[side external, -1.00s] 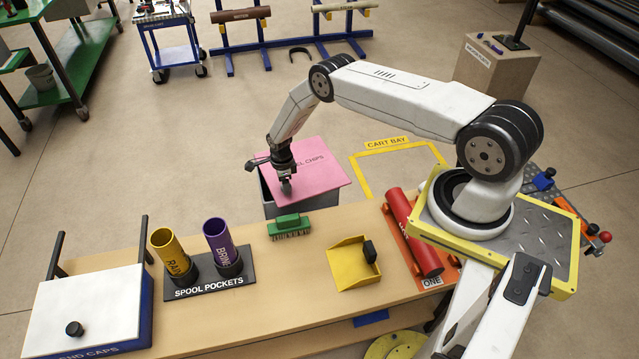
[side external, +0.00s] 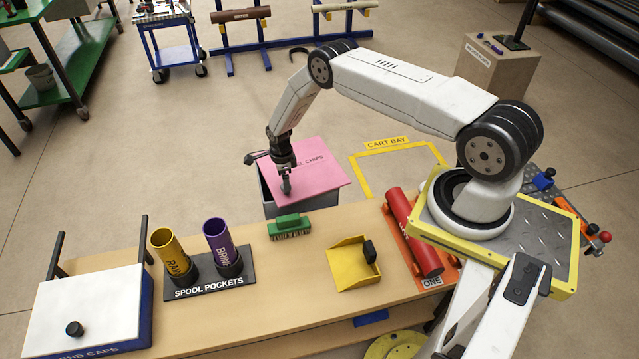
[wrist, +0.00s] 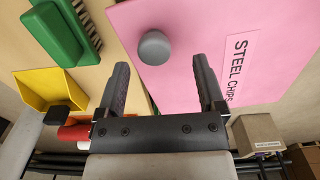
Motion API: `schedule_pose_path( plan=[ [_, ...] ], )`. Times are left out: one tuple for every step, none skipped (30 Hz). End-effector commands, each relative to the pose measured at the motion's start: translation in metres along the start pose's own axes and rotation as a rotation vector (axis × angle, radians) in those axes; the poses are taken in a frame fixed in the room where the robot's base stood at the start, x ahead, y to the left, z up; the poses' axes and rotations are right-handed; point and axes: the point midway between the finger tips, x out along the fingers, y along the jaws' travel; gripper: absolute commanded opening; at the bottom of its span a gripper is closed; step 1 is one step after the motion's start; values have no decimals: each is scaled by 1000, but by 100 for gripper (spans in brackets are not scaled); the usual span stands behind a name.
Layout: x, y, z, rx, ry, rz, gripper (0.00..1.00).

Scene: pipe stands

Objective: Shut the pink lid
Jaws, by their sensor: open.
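The pink lid (side external: 318,168) lies over the grey bin (side external: 290,206) beyond the bench's far edge. Its "STEEL CHIPS" label is partly hidden by my gripper. The bin's front wall shows below the lid, and the lid seems offset from the bin. In the wrist view the pink lid (wrist: 200,85) fills the upper right, with a round grey knob (wrist: 155,47) near its left edge. My gripper (side external: 286,188) is over the lid's near left part. Its fingers are open and empty in the wrist view (wrist: 160,68), spread to either side of the knob's line; contact cannot be told.
A green brush (side external: 289,226) lies on the bench close to the bin, with a yellow dustpan (side external: 352,270) to its right. Spool pockets (side external: 210,282) hold a yellow and a purple pipe at left. A red pipe (side external: 412,230) lies by my base.

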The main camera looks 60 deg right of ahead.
Motion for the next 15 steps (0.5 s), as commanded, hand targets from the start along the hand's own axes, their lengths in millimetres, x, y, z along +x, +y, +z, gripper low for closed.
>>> schedule_pose_path(
  plan=[
    [-3, 0, 0, 0, 0, 0, 88],
    [-5, 0, 0, 0, 0, -1, 88],
    [-8, -1, 0, 0, -1, -1, 88],
    [-9, 0, 0, 0, 0, -1, 88],
    [-10, 0, 0, 0, 0, 0, 88],
    [-13, 0, 0, 0, 0, 0, 88],
    [-15, 0, 0, 0, 0, -1, 88],
    [-16, -1, 0, 0, -1, -1, 88],
    [-19, 0, 0, 0, 0, -1, 88],
    [-20, 0, 0, 0, 0, 0, 88],
    [-22, 0, 0, 0, 0, 0, 88],
    [-24, 0, 0, 0, 0, -1, 88],
    [-26, 0, 0, 0, -1, -1, 88],
    [-28, 0, 0, 0, -1, -1, 88],
    [-30, 0, 0, 0, 0, 0, 88]
  ],
)
